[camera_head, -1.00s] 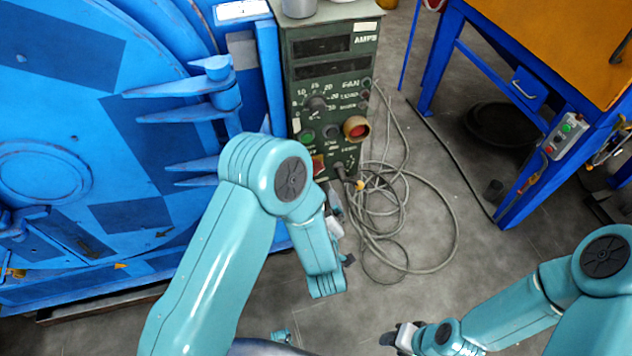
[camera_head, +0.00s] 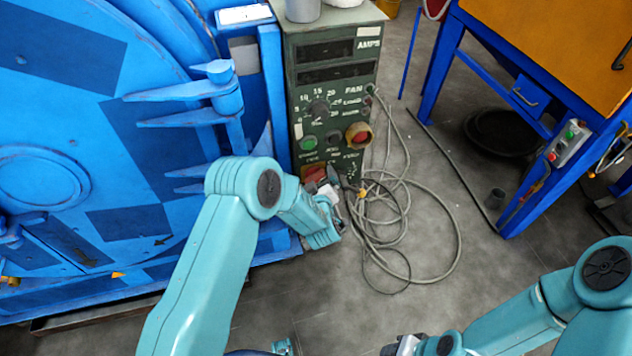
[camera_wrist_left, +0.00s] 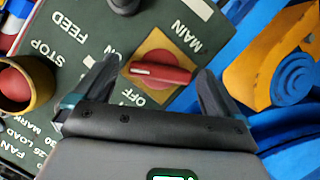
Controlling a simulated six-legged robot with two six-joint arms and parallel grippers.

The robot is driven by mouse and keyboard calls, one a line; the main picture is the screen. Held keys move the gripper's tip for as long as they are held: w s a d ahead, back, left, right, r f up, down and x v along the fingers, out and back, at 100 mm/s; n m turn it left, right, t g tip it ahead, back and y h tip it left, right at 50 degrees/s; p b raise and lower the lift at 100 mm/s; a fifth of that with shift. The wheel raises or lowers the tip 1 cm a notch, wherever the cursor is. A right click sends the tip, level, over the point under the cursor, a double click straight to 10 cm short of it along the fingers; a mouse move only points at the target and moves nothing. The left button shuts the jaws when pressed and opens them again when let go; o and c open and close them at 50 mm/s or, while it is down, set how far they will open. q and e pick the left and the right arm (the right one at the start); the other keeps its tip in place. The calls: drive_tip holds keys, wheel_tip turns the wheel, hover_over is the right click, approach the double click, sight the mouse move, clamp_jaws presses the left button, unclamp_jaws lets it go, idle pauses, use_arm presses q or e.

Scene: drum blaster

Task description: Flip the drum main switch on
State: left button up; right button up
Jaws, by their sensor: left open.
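The main switch is a red rotary knob (camera_wrist_left: 162,73) on a yellow plate, with MAIN and OFF lettered beside it in the left wrist view. Its bar lies across the picture, with a white mark towards the left end. In the head view its red and yellow plate (camera_head: 314,173) is low on the green control panel (camera_head: 337,80), partly hidden by my arm. My left gripper (camera_wrist_left: 157,66) is open, its fingers on either side of the knob; I cannot tell whether they touch it. It also shows at the panel's bottom (camera_head: 337,198). My right gripper (camera_head: 398,346) is cut by the bottom edge.
A red button in a yellow collar (camera_wrist_left: 25,83) sits left of the knob in the wrist view. Blue drum machinery (camera_head: 100,130) stands left of the panel. Loose cables (camera_head: 440,262) lie on the floor. A blue-framed table (camera_head: 440,60) stands at right.

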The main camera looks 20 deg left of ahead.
use_arm(q)
drive_tip(key=shift+w+a+f, duration=0.1)
drive_tip(key=shift+w+a, duration=0.05)
drive_tip(key=shift+w, duration=0.05)
drive_tip(key=shift+c, duration=0.3)
drive_tip(key=c, duration=1)
drive_tip(key=shift+m+g+y, duration=0.3)
drive_tip(key=shift+m+g, duration=0.1)
drive_tip(key=shift+m, duration=0.3)
drive_tip(key=shift+m+g+y, duration=0.6)
drive_tip(key=shift+m+y, duration=0.1)
drive_tip(key=shift+m, duration=0.6)
